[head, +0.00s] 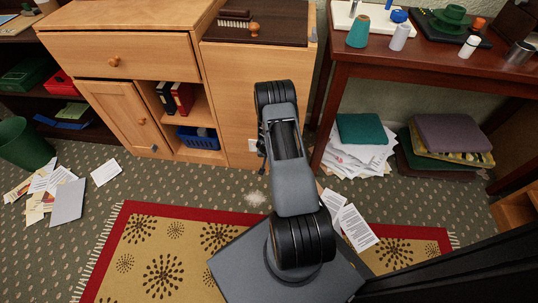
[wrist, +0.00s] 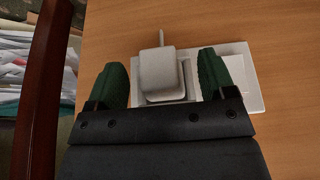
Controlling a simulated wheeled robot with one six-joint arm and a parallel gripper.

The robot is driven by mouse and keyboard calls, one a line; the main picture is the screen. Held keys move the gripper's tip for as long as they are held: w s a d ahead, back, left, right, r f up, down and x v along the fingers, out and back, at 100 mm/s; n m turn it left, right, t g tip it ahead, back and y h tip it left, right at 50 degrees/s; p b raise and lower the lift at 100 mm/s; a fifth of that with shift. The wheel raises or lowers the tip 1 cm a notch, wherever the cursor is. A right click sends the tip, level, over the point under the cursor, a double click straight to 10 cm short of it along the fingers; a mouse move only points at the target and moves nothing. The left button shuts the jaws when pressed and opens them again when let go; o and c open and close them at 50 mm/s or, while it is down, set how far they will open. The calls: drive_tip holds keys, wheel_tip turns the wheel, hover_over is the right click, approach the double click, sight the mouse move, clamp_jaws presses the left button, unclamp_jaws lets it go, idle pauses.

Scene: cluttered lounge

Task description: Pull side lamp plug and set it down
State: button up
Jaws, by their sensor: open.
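In the wrist view a white plug (wrist: 161,72) sits at a white socket plate (wrist: 247,75) on a wooden panel. A short pale stub, perhaps its cord, rises from the plug's far edge. My gripper (wrist: 161,65) is open, with one green finger on each side of the plug. Gaps show between the plug and both fingers. In the head view part of the socket plate (head: 229,145) shows low on the wooden cabinet (head: 228,90), left of my arm.
A red-brown table (head: 350,72) stands to the right, its leg close to my gripper. Under it are a paper stack (head: 358,158) and folded cushions (head: 450,135). Loose papers (head: 352,225) lie on the floor by the yellow rug (head: 150,245). Patterned carpet before the cabinet is mostly clear.

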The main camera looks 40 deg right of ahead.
drive_tip(key=c, duration=1)
drive_tip(key=shift+a, duration=0.1)
drive_tip(key=s+a+b, duration=0.2)
drive_tip(key=s+b, duration=0.1)
drive_tip(key=shift+a, duration=0.3)
drive_tip(key=shift+r, duration=0.1)
idle(0.4)
